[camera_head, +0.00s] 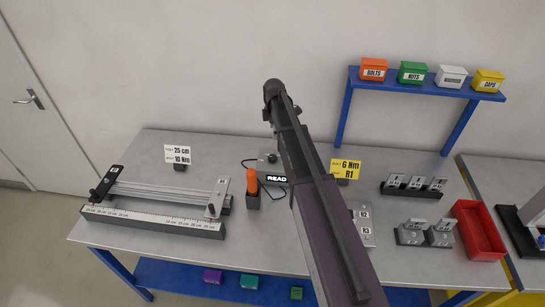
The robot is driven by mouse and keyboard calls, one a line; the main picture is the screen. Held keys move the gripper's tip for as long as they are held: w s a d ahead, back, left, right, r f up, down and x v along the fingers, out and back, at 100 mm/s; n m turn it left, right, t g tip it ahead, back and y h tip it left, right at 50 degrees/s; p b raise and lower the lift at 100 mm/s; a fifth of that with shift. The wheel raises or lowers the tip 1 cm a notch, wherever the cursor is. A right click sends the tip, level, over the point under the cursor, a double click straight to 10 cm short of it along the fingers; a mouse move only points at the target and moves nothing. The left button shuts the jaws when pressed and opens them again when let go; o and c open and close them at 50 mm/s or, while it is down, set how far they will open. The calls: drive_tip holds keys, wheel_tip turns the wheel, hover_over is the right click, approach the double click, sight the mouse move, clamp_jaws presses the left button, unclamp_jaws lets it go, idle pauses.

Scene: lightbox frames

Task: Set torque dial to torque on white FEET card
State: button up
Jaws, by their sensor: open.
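The white card (178,154) stands at the back left of the table; its large print reads 25 cm and 10 Nm, and its small words are hard to read. A grey box (268,167) at the back middle has a dark knob, possibly the torque dial (272,157), and a black display (277,179) showing "READ", with the rest cut off by my arm. The dial's setting is too small to read. My arm crosses the picture from the bottom, over the table and right beside the box.
An orange-handled tool (252,181) stands in a black holder left of my arm. A yellow card (345,168) reads 6 Nm, R1. A ruler fixture (155,219) lies at left. Grey blocks (411,234) and a red tray (478,230) stand at right, below a blue shelf (425,86) with bins.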

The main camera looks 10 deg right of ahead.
sight(274, 156)
drive_tip(key=shift+f+b, duration=6.65)
drive_tip(key=shift+f, duration=0.15)
drive_tip(key=c, duration=1.1)
drive_tip(key=shift+a, duration=0.2)
drive_tip(key=shift+c, duration=0.3)
drive_tip(key=shift+d, duration=0.15)
